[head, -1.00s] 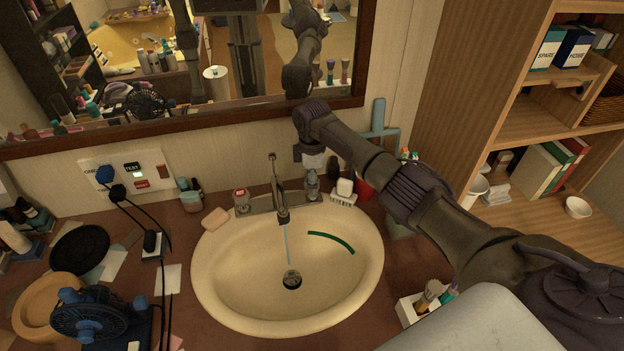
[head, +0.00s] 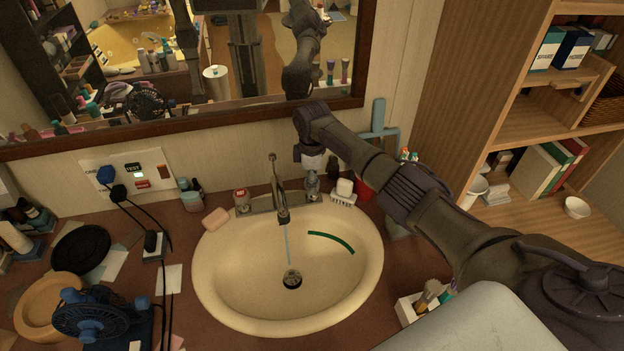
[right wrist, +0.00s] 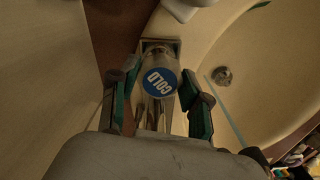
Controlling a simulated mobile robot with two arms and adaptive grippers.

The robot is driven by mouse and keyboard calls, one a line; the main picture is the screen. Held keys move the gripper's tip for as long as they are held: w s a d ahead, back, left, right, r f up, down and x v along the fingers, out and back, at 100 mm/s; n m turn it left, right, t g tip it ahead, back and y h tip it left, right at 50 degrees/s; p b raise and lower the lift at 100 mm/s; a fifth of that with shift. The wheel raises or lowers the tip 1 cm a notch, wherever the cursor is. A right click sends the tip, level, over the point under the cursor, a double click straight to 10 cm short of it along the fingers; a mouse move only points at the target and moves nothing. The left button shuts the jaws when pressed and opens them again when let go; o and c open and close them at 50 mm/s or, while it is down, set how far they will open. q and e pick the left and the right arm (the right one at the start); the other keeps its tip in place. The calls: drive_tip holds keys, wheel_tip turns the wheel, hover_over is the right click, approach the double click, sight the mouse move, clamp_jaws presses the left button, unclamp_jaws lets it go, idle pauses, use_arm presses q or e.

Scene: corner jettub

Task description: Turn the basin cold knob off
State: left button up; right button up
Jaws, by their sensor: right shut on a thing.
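The basin cold knob (head: 312,187) is a metal knob to the right of the faucet; its blue COLD cap (right wrist: 160,82) faces the right wrist camera. My right gripper (head: 312,172) reaches down onto it from above. In the right wrist view the fingers (right wrist: 159,76) stand on both sides of the knob, shut on it. The faucet (head: 281,200) has a thin blue stream of water (head: 288,245) falling into the basin (head: 225,285). The hot knob (head: 242,200), with a red cap, is left of the faucet. My left gripper is not in view.
A mirror (head: 150,75) hangs behind the basin. Soap (head: 216,218) lies at the left rim; a small white holder (head: 343,193) stands right of the cold knob. A small fan (head: 95,315) and cables crowd the left counter. A wooden shelf (head: 450,100) stands at right.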

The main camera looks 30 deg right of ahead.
drive_tip(key=m+p, duration=0.2)
drive_tip(key=m, duration=0.1)
drive_tip(key=shift+r+m, duration=0.15)
drive_tip(key=shift+m, duration=0.25)
drive_tip(key=m+p, duration=0.2)
drive_tip(key=m, duration=0.2)
drive_tip(key=shift+m, duration=0.3)
drive_tip(key=o, duration=1.1)
drive_tip(key=shift+o, duration=0.2)
wheel_tip(320, 180, up, 12)
drive_tip(key=shift+f, duration=0.2)
